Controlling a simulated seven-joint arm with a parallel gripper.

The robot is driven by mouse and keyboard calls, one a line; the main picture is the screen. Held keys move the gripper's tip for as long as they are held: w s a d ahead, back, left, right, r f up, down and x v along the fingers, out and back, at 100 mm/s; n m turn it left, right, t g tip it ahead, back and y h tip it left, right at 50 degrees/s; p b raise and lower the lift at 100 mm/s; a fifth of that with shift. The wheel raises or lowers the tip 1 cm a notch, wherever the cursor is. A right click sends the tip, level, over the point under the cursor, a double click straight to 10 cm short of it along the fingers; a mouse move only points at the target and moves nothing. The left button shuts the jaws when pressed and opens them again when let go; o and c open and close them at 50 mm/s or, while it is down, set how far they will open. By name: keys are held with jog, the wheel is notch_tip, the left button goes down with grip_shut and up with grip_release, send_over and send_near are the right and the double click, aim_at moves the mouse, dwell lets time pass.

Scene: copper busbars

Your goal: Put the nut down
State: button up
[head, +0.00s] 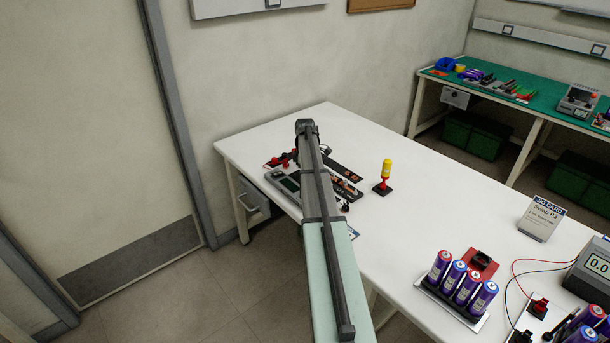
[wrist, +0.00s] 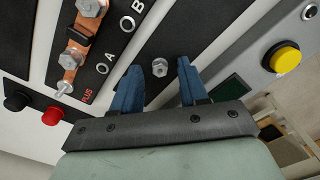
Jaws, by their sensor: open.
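In the wrist view, a small silver hex nut (wrist: 160,67) sits on the dark panel strip (wrist: 190,35). My gripper (wrist: 158,82) is open, with one blue finger on each side of the nut. Gaps show between the nut and both fingers. A copper busbar (wrist: 84,48) with silver bolts lies on a dark strip to the left, beside the marks A, B and PLUS. In the head view my arm reaches over the device at the far left of the white table, and the fingers and nut are hidden there.
A yellow button (wrist: 285,60) is at the right of the wrist view; a red terminal (wrist: 52,116) and a black one (wrist: 17,101) are at the left. A yellow-handled tool (head: 386,170) stands upright right of my arm. Battery cells (head: 460,281) stand nearer. The table's middle is clear.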

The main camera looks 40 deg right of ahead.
notch_tip(320, 180, up, 12)
dwell(0.5)
jog(key=shift+f, duration=0.1)
